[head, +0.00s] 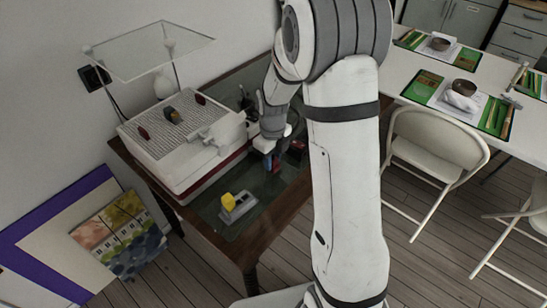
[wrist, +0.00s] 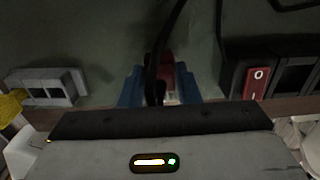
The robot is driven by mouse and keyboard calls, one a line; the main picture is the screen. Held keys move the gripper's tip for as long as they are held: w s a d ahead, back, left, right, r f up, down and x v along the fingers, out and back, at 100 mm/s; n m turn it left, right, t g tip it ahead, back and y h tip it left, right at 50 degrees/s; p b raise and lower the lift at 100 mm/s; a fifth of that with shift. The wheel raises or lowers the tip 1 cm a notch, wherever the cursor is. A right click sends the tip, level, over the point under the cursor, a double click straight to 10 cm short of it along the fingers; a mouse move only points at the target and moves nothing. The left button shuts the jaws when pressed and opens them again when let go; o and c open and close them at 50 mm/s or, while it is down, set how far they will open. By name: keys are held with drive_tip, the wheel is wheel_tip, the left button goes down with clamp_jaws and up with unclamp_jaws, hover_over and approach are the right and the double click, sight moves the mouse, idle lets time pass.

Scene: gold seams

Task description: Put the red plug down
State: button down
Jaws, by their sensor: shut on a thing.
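My gripper (head: 269,161) is low over the dark table top, between the white machine and a black box with a red part. In the wrist view its blue fingers (wrist: 160,88) are shut on the red plug (wrist: 166,72). A black cable runs up across the plug and hides part of it. The plug's lower end is hidden behind the gripper body, so I cannot tell whether it touches the table. In the head view I cannot make out the plug clearly.
A black box with a red switch (wrist: 257,82) is right of the plug in the wrist view. A grey block (wrist: 45,87) with a yellow piece (wrist: 12,104) is left. The white machine (head: 185,140) stands on the dark table (head: 262,196). Table surface between these is bare.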

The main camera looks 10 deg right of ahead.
sight(273, 158)
drive_tip(key=shift+f, duration=0.45)
drive_tip(key=c, duration=1.1)
unclamp_jaws()
drive_tip(key=shift+o, duration=0.2)
drive_tip(key=shift+r, duration=0.1)
wheel_tip(273, 158, up, 13)
drive_tip(key=p, duration=0.1)
drive_tip(key=s+r+n+t, duration=0.1)
drive_tip(key=s+r+n, duration=0.1)
drive_tip(key=s+n, duration=0.8)
drive_tip(key=s+r+n+t, duration=0.1)
drive_tip(key=s+r+n, duration=0.2)
drive_tip(key=s+n, duration=0.8)
drive_tip(key=n, duration=0.7)
drive_tip(key=shift+d+n, duration=0.2)
drive_tip(key=shift+n, duration=0.2)
